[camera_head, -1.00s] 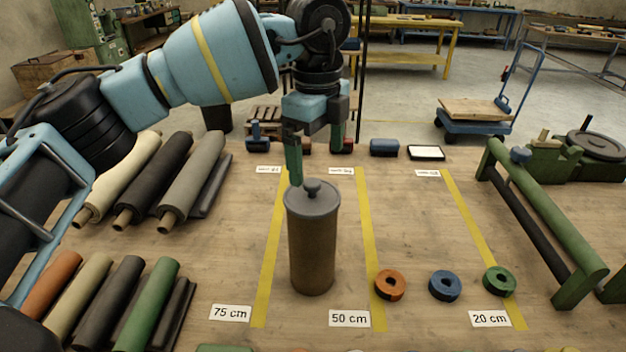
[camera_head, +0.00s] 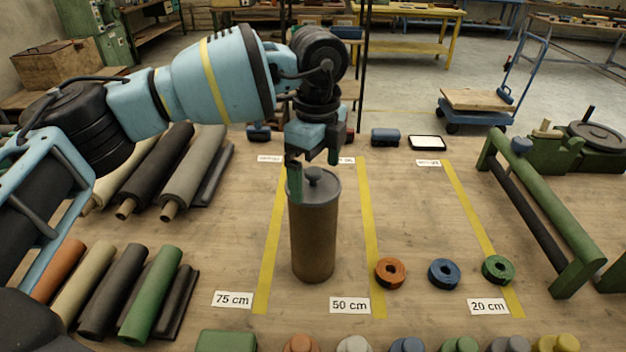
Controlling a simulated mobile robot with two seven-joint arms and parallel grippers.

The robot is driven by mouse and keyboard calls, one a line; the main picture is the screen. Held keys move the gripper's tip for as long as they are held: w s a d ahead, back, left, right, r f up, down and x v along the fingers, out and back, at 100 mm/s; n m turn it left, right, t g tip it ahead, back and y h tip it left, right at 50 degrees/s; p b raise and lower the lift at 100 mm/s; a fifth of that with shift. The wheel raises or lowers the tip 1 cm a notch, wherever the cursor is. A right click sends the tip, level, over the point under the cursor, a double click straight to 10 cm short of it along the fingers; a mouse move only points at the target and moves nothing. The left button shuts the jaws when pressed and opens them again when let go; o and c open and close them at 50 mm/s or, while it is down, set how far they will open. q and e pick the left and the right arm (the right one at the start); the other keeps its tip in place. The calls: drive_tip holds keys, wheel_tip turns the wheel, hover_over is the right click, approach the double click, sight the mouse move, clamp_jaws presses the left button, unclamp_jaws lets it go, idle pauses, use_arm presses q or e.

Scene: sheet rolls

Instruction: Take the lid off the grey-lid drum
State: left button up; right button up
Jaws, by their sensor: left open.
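The drum (camera_head: 313,240) is a tall brown cylinder standing upright on the table, between two yellow tape lines. Its grey lid (camera_head: 322,190) with a round knob (camera_head: 314,175) sits on top. My left gripper (camera_head: 314,180) is open and points down at the lid. One green finger shows at the left of the knob, in front of the lid's left edge. The other finger is mostly hidden behind the knob and wrist, so I cannot tell whether either touches. My right gripper is not in view.
Orange (camera_head: 390,273), blue (camera_head: 444,273) and green (camera_head: 498,269) tape rings lie right of the drum. Sheet rolls (camera_head: 150,295) lie at the left. A green roller frame (camera_head: 545,215) stands at the right. Several coloured items line the front edge.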

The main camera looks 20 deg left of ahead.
use_arm(q)
drive_tip(key=shift+f, duration=0.65)
drive_tip(key=c, duration=0.6)
drive_tip(key=shift+r, duration=0.2)
drive_tip(key=shift+r, duration=0.6)
wheel_tip(320, 180, up, 2)
drive_tip(key=shift+r, duration=0.1)
drive_tip(key=s+d, duration=0.1)
drive_tip(key=s, duration=0.4)
drive_tip(key=s+d+r, duration=0.1)
drive_tip(key=s+d, duration=0.1)
drive_tip(key=s, duration=0.3)
drive_tip(key=s+d, duration=0.1)
drive_tip(key=s, duration=0.4)
drive_tip(key=shift+s+d+r, duration=0.15)
drive_tip(key=shift+s+d, duration=0.05)
